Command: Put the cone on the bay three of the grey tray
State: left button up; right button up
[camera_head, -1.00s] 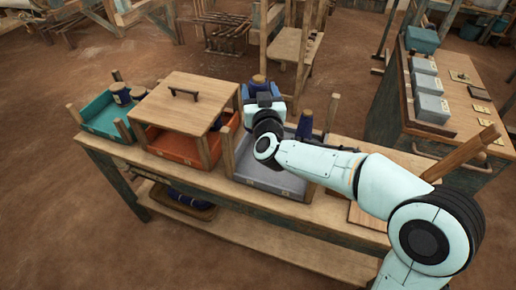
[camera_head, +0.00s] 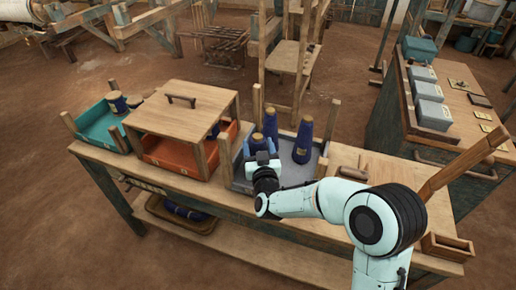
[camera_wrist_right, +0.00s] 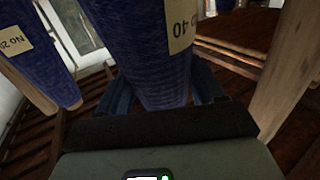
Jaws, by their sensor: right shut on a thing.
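The grey tray (camera_head: 291,173) is at the right part of the bench, with wooden posts at its corners. My right gripper (camera_head: 262,157) is at the tray's left part, shut on a dark blue cone (camera_head: 258,142) with a tan top. In the right wrist view this cone (camera_wrist_right: 150,55) stands between the fingers and its label ends in "40". A second blue cone (camera_head: 270,124) is just behind it, and a larger blue cone (camera_head: 303,142) stands upright to the right. A cone labelled "NO 20" (camera_wrist_right: 38,60) shows at left in the wrist view. Bay dividers and the held cone's base are hidden. My left gripper is out of view.
An orange tray (camera_head: 168,150) under a wooden lidded frame (camera_head: 185,108) stands left of the grey tray. A teal tray (camera_head: 97,128) with cones is farther left. A small wooden box (camera_head: 447,247) is at the bench's right end. Grey boxes (camera_head: 432,114) stand on a side table.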

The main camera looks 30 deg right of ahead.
jog(key=shift+f, duration=0.15)
jog(key=o, duration=1.6)
jog(key=shift+c, duration=0.2)
jog(key=shift+s+a, duration=0.1)
jog(key=shift+s, duration=0.05)
jog(key=v, duration=1.1)
jog(key=shift+s, duration=0.35)
jog(key=shift+a, duration=0.15)
